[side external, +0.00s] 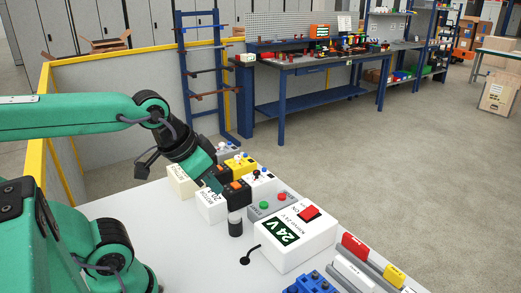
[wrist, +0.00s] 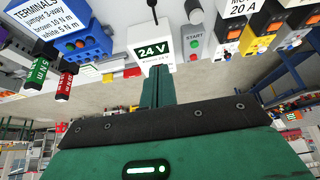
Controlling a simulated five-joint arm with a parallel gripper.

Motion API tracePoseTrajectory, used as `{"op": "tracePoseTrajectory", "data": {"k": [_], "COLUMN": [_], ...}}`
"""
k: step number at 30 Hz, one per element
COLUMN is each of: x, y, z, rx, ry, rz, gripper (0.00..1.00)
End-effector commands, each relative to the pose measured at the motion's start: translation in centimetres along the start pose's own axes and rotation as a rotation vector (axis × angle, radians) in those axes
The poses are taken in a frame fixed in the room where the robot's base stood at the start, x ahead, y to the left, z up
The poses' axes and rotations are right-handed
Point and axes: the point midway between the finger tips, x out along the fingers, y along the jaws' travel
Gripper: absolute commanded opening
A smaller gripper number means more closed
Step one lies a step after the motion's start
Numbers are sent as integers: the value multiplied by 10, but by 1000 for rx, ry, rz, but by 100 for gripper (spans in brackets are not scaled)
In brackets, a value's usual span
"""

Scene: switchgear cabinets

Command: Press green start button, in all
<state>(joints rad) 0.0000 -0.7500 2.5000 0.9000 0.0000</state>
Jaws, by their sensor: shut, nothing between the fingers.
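The green start button (side external: 264,205) sits on a grey control box (side external: 258,213), with a red button (side external: 281,197) beside it. In the wrist view the green button (wrist: 194,43) shows on the grey box, to the right of my fingertips. My gripper (side external: 214,184) points down at a slant, to the left of and above the green button and apart from it. In the wrist view my gripper (wrist: 158,70) is shut and empty, its fingers in front of the white 24 V box (wrist: 152,48).
The white 24 V box (side external: 296,242) with a red switch stands in front of the control box. A dark cylinder (side external: 235,224) stands left of it. Several breaker blocks (side external: 240,164) stand behind. Blue terminals (side external: 312,284) lie at the front. The white table has bare room at left.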

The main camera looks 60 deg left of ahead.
Motion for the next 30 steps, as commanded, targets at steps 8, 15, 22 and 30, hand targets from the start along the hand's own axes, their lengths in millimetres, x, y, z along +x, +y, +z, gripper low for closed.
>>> {"op": "tracePoseTrajectory", "data": {"k": [8,15,22,30], "x": [0,0,0,10], "y": [0,0,0,-4], "z": [0,0,0,-12], "rx": [0,0,-3,-65], "ry": [0,0,1,18], "rz": [0,0,0,-8], "gripper": [0,0,0,0]}}
